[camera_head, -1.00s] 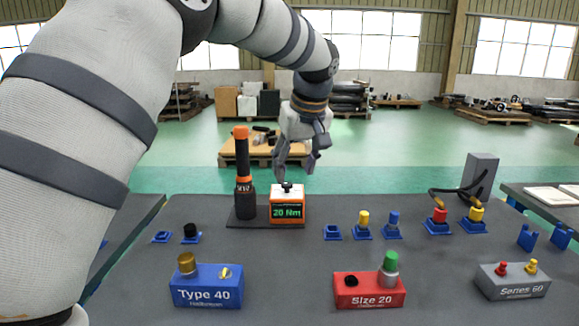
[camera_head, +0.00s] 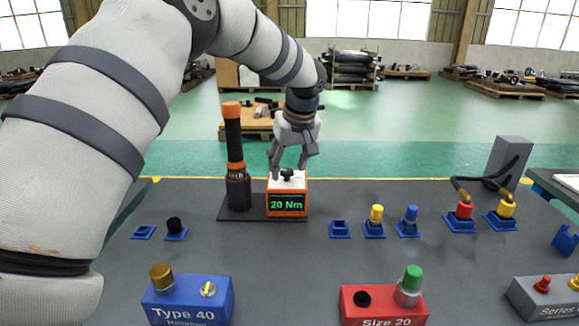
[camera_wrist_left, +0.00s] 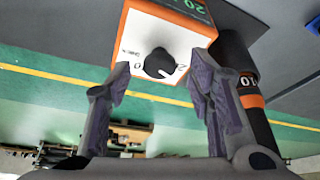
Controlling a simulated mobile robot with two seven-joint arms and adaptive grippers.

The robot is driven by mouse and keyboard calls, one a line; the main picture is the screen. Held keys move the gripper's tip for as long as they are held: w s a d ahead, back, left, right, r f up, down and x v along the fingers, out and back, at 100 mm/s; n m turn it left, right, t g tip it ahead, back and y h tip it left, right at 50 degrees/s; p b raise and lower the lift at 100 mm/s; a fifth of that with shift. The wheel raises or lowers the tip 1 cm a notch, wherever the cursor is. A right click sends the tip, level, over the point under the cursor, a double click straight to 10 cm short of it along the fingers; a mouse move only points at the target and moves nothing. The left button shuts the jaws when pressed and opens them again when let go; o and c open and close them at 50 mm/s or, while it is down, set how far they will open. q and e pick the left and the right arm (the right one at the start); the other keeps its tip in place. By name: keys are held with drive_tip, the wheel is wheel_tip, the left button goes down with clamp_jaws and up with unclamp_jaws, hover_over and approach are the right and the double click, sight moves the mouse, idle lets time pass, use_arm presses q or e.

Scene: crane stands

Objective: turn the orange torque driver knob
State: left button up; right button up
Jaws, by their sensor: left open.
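The torque driver setting box (camera_head: 287,203) is orange and white, stands on a dark base plate and reads "20 Nm". Its small black knob (camera_head: 287,175) is on the white top. In the left wrist view the knob (camera_wrist_left: 159,63) sits between and just beyond the fingertips, on a white face with a printed scale. My left gripper (camera_head: 292,172) is open above the box, one finger to each side of the knob; it also shows in the left wrist view (camera_wrist_left: 158,80). The black and orange torque driver (camera_head: 235,150) stands upright left of the box. My right gripper is not in view.
In front stand a blue "Type 40" box (camera_head: 188,302), a red "Size 20" box (camera_head: 384,307) and a grey box (camera_head: 545,302). Small blue holders with caps, including a blue one (camera_head: 408,222), stand to the right. The table between is clear.

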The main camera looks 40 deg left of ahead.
use_arm(q)
drive_tip(key=shift+w+a+f, duration=0.15)
drive_tip(key=shift+f, duration=0.25)
clamp_jaws()
drive_tip(key=shift+r, duration=0.1)
